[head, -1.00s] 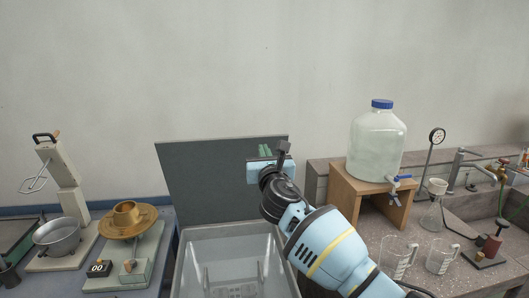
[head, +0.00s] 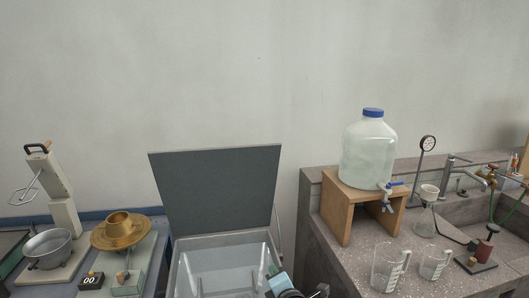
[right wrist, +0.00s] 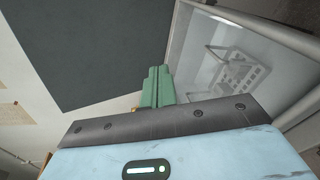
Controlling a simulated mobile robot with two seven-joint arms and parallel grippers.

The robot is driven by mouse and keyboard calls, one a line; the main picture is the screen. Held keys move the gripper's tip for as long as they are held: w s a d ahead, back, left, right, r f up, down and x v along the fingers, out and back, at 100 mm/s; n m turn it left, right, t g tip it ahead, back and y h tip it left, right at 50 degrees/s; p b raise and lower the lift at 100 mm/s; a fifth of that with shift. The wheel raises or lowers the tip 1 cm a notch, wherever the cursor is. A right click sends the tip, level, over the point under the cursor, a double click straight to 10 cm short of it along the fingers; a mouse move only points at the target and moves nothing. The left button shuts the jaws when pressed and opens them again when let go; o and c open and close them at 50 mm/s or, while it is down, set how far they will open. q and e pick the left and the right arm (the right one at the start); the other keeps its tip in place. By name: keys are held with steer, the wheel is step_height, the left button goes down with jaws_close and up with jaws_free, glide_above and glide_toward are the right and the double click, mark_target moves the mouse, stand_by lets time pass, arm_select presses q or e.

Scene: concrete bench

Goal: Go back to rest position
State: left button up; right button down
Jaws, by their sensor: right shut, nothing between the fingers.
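My right gripper shows in the right wrist view, its two green fingers (right wrist: 157,86) shut together with nothing between them. In the head view only a light-blue and black part of my right arm (head: 281,284) shows at the bottom edge, over the front right of the open bath. The bath (head: 184,262) has pale walls, and its dark grey lid (head: 215,190) stands raised. In the right wrist view the fingers point toward the gap between the lid (right wrist: 95,45) and the bath's rim (right wrist: 265,32). My left gripper is not in view.
A clear carboy (head: 369,155) stands on a wooden stand (head: 336,211) at the right. Two glass beakers (head: 388,268) (head: 434,262) stand on the bench's front. A brass dish (head: 119,235) and a metal pan (head: 48,248) are at the left. A wire rack (right wrist: 228,75) is inside the bath.

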steer(key=s+d+f+m+g, duration=0.2)
steer(key=s+d+f+m, duration=0.3)
steer(key=s+f, duration=0.45)
steer(key=s+d+f+m+g, duration=0.1)
steer(key=s+d+f+m, duration=0.3)
steer(key=s+f+m, duration=0.55)
steer(key=s+d+f+m+g+h, duration=0.1)
steer(key=s+d+m, duration=0.3)
steer(key=s, duration=0.6)
steer(key=s+d+f+m+g+h, duration=0.1)
steer(key=s+d+m, duration=0.3)
steer(key=s, duration=0.7)
steer(key=shift+s+d+f+m, duration=0.25)
steer(key=shift+d+f+m, duration=0.1)
steer(key=shift+g, duration=0.3)
